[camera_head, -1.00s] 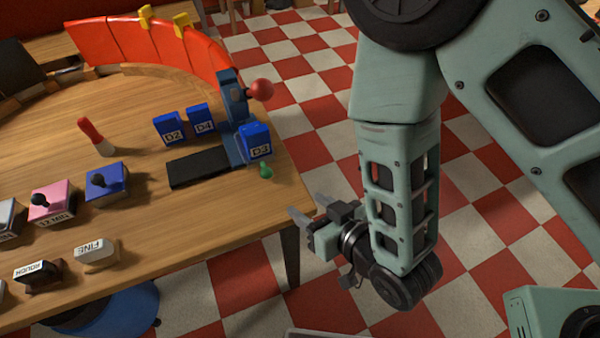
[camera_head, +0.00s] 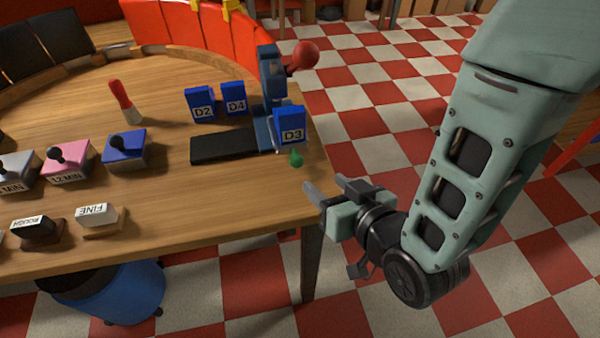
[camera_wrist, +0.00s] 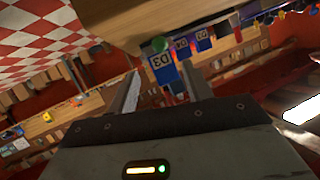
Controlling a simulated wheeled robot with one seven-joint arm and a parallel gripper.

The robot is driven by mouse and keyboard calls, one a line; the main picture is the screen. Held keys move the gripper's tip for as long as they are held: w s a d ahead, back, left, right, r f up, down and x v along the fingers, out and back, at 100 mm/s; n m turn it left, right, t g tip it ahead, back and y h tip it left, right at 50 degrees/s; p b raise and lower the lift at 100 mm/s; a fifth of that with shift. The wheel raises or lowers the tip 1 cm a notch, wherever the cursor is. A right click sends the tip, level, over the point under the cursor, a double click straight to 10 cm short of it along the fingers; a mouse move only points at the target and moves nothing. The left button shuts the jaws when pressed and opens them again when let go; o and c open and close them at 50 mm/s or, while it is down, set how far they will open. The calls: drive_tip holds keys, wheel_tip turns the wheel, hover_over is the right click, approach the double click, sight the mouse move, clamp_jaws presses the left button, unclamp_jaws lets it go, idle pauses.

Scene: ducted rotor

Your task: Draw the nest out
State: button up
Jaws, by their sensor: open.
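Nothing I see is clearly marked as the nest. A blue hand press (camera_head: 272,75) with a red ball handle (camera_head: 302,55) stands near the table's right end, beside a flat black slab (camera_head: 222,149). A blue block marked D3 (camera_head: 290,126) sits at the press's front, with a small green knob (camera_head: 296,158) just below it. The block (camera_wrist: 162,68) and the knob (camera_wrist: 160,44) also show in the wrist view, beyond my fingers. My gripper (camera_head: 328,187) is open and empty, just off the table's right edge, apart from the block and knob.
Blue blocks D2 (camera_head: 201,104) and D4 (camera_head: 234,98) stand behind the slab. A red-and-white peg (camera_head: 124,100), several knobbed boxes including a blue one (camera_head: 124,148), and stamps (camera_head: 100,220) fill the table's left. A blue stool (camera_head: 115,292) is underneath. Checkered floor at right is open.

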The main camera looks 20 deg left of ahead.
sight(300, 163)
drive_tip(key=p+x, duration=0.2)
drive_tip(key=x, duration=0.9)
drive_tip(key=shift+w+a+f, duration=0.1)
drive_tip(key=shift+w+a, duration=0.05)
drive_tip(key=shift+c, duration=0.3)
clamp_jaws()
drive_tip(key=s+a+b, duration=0.1)
drive_tip(key=s+a, duration=0.2)
drive_tip(key=a, duration=0.2)
drive_tip(key=s+a+b, duration=0.1)
drive_tip(key=s+a, duration=0.2)
drive_tip(key=a, duration=0.1)
drive_tip(key=s+a+b, duration=0.1)
drive_tip(key=s+a, duration=0.2)
drive_tip(key=a, duration=0.2)
drive_tip(key=shift+a+b, duration=0.35)
drive_tip(key=shift+b, duration=0.05)
drive_tip(key=shift+s+a, duration=0.4)
drive_tip(key=shift+a, duration=0.15)
drive_tip(key=shift+s, duration=0.1)
drive_tip(key=shift+o, duration=0.3)
unclamp_jaws()
drive_tip(key=shift+a, duration=0.1)
